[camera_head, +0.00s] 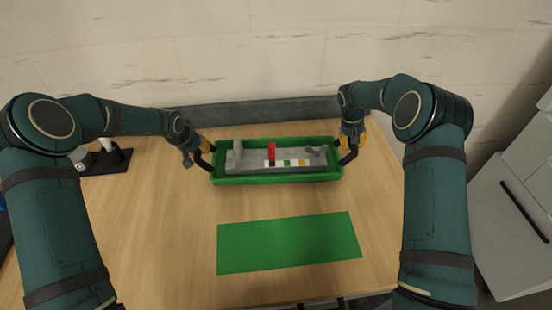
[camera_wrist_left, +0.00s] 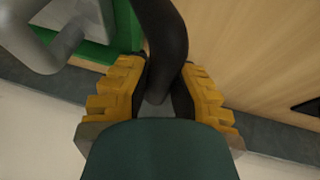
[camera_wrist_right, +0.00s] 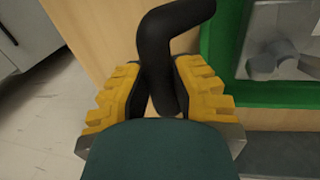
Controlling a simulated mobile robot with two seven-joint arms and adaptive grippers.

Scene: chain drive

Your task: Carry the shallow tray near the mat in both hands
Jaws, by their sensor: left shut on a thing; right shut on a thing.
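The shallow green tray (camera_head: 280,178) is at the back of the wooden table, beyond the green mat (camera_head: 289,242). It holds a grey fixture (camera_head: 250,160) with a red part (camera_head: 271,152) and small white, green and yellow pieces. My left gripper (camera_head: 203,150) is shut on the tray's black left handle, which shows in the left wrist view (camera_wrist_left: 167,35). My right gripper (camera_head: 349,148) is shut on the black right handle, which shows in the right wrist view (camera_wrist_right: 158,60). I cannot tell whether the tray touches the table.
A dark stand with a white part (camera_head: 106,158) is at the table's left. A grey strip (camera_head: 250,112) runs along the back edge by the wall. Grey cabinets (camera_head: 510,200) stand at the right. The table around the mat is clear.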

